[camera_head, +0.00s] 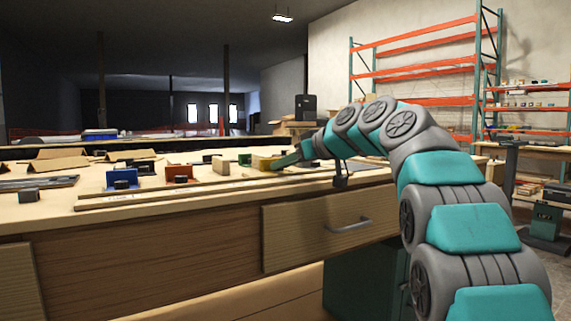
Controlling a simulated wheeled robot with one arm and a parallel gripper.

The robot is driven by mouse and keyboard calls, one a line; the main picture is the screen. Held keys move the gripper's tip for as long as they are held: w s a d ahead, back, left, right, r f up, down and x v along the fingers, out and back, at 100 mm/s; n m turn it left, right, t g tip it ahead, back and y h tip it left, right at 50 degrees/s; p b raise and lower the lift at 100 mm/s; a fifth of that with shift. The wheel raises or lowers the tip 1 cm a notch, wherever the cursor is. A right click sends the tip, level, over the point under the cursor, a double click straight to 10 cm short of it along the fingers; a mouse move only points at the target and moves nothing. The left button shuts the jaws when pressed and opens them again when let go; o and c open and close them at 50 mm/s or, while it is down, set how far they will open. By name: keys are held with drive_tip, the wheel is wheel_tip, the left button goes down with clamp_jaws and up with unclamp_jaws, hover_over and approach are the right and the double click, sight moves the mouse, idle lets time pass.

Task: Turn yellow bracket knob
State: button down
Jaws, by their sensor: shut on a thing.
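The yellow bracket (261,162) stands upright on the wooden workbench, right of the middle of the row of brackets. My gripper (280,163) reaches in from the right and is shut at the right side of the yellow bracket, on its knob. The jaws hide the knob, so its turn angle does not show.
A wooden strip (180,194) runs along the front. A drawer (300,232) with a metal handle is below.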

sight(272, 175)
drive_tip(key=shift+s+a, duration=0.1)
drive_tip(key=m+h, duration=0.1)
drive_tip(key=m+t+p, duration=0.1)
drive_tip(key=t+h, duration=0.1)
drive_tip(key=shift+s+a+r+m+h, duration=0.2)
drive_tip(key=shift+s+a+m+h, duration=0.1)
drive_tip(key=shift+m, duration=0.1)
drive_tip(key=m+h+p, duration=0.1)
drive_tip(key=m+t+h+p, duration=0.1)
drive_tip(key=p, duration=0.1)
drive_tip(key=shift+a+r+m+t+h, duration=0.15)
drive_tip(key=shift+r+m+t+h, duration=0.05)
drive_tip(key=shift+m+t+h, duration=0.1)
drive_tip(key=shift+a+f+m+t+h+p, duration=0.1)
drive_tip(key=shift+m+t+h+p, duration=0.2)
drive_tip(key=shift+m+h+p, duration=0.65)
drive_tip(key=shift+a+f+m+h+p, duration=0.1)
drive_tip(key=shift+a+m+h+p, duration=0.25)
drive_tip(key=shift+m+h, duration=0.55)
drive_tip(key=shift+a+f+m+h+p, duration=0.1)
drive_tip(key=shift+a+m+h+p, duration=0.2)
drive_tip(key=shift+m+h, duration=0.55)
drive_tip(key=shift+h, duration=0.5)
drive_tip(key=shift+a+m+g+h, duration=0.15)
drive_tip(key=shift+m+g+h, duration=0.05)
drive_tip(key=shift+m+h, duration=0.55)
drive_tip(key=shift+a+m+g+h, duration=0.1)
drive_tip(key=shift+m+g+h, duration=0.1)
drive_tip(key=shift+m+h, duration=0.55)
